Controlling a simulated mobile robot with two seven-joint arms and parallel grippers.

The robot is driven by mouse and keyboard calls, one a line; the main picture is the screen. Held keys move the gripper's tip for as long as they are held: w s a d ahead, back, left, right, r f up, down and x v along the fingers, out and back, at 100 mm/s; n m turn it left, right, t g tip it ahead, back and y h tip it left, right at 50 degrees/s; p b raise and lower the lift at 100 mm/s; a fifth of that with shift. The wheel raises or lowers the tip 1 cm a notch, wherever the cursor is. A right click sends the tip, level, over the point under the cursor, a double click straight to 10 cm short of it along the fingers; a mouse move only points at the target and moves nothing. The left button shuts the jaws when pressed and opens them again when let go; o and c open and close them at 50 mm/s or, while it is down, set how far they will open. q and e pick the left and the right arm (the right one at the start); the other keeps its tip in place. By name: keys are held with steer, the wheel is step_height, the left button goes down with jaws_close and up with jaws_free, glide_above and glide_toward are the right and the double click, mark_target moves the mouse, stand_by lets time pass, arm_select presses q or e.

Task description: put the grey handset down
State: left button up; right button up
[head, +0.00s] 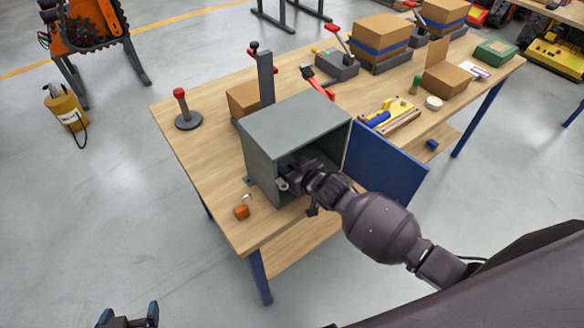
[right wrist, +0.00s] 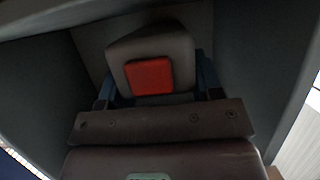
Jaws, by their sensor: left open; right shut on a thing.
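The grey handset (right wrist: 180,52), with a square red patch on it, sits between the blue fingers of my right gripper in the right wrist view. My right gripper (head: 293,174) is shut on it and reaches inside the open grey metal cabinet (head: 296,122) on the workbench. The cabinet's walls surround the handset in the right wrist view. I cannot tell whether the handset touches the cabinet floor. The handset is hidden in the head view. My left gripper (head: 128,316) is open and empty at the bottom left, over the floor and apart from the bench.
The cabinet's blue door (head: 386,165) stands open to the right of my right arm. A small orange block (head: 241,212) lies near the bench's front left edge. A red-topped post (head: 184,112) stands at the left. Boxes and tools fill the far bench. The left bench surface has free room.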

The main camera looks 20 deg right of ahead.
steer(key=shift+f, duration=0.1)
steer(key=shift+f, duration=0.45)
steer(key=o, duration=1.1)
steer(key=shift+c, duration=0.2)
